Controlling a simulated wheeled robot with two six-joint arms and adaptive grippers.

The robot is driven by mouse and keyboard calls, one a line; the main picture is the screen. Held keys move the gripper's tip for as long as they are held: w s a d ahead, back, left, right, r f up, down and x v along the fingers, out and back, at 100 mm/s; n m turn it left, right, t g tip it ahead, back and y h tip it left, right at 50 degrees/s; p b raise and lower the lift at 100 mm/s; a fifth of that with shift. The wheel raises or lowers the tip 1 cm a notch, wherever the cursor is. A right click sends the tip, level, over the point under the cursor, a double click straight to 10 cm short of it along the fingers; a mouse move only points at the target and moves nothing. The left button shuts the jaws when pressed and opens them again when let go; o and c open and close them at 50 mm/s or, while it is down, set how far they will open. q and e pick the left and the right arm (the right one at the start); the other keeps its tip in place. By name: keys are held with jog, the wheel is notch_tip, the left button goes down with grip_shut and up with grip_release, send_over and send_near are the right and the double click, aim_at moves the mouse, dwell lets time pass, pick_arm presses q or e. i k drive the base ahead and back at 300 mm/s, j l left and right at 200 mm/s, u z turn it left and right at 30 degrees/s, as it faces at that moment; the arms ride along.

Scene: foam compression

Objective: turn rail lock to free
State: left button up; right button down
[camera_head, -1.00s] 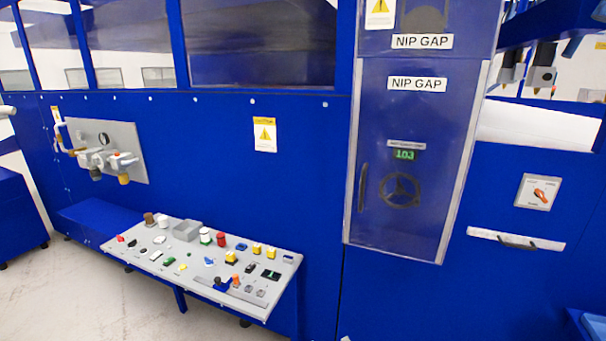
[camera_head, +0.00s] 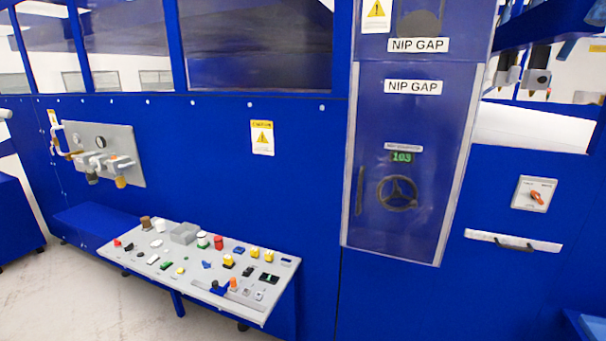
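A square pale plate (camera_head: 521,202) with an orange rotary handle (camera_head: 537,197) is on the blue machine wall at the right. It looks like the rail lock, but its small labels are too small to read. The orange handle sits slantwise, from upper left to lower right. Neither of my grippers is in view, and nothing touches the handle.
Below the plate is a white strip with a dark pull handle (camera_head: 514,244). Left of it is a clear-fronted NIP GAP cabinet (camera_head: 372,235) with a handwheel (camera_head: 398,193). A sloped control console (camera_head: 135,250) juts out at lower left. Floor (camera_head: 60,310) shows at far left.

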aim_at(535, 195)
jog(key=z, duration=1.45)
